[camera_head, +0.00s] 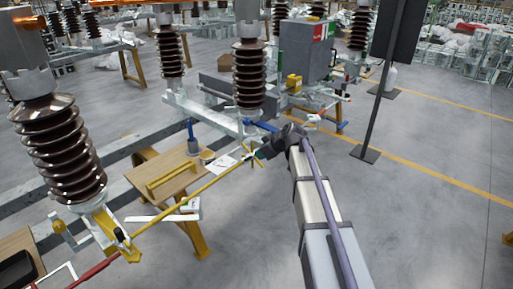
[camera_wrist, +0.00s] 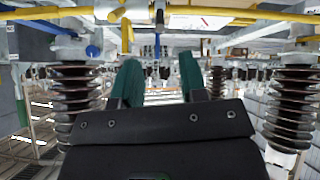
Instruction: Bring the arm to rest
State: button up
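My arm reaches from the lower right of the head view up to the middle, where the dark wrist and gripper (camera_head: 270,148) are beside the isolator frame. In the wrist view my gripper (camera_wrist: 160,80) shows two green fingers standing well apart, with nothing seen between them. A yellow rod (camera_head: 200,190) runs from the lower left up to close by my gripper; I cannot tell whether they touch. A brown ribbed insulator (camera_head: 249,75) stands just behind my gripper. Another insulator (camera_head: 62,150) stands at the left.
A wooden table (camera_head: 165,175) with yellow legs stands left of my gripper. A grey cabinet (camera_head: 305,48) with red and green labels is behind. A dark post (camera_head: 382,80) stands at the right. The grey floor (camera_head: 430,200) at the right is clear.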

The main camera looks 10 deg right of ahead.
jog(key=shift+f, duration=0.1)
jog(key=s+a+f+m+g+h, duration=0.2)
jog(key=s+a+m+g, duration=0.1)
jog(key=s, duration=1.3)
jog(key=s+a+f+m+g+h, duration=0.2)
jog(key=s+m, duration=0.4)
jog(key=s, duration=1)
jog(key=a+g+h, duration=0.1)
jog(key=g, duration=0.1)
jog(key=shift+g+p, duration=0.3)
jog(key=shift+p, duration=0.1)
jog(key=shift+a+f, duration=0.1)
jog(key=shift+a, duration=0.05)
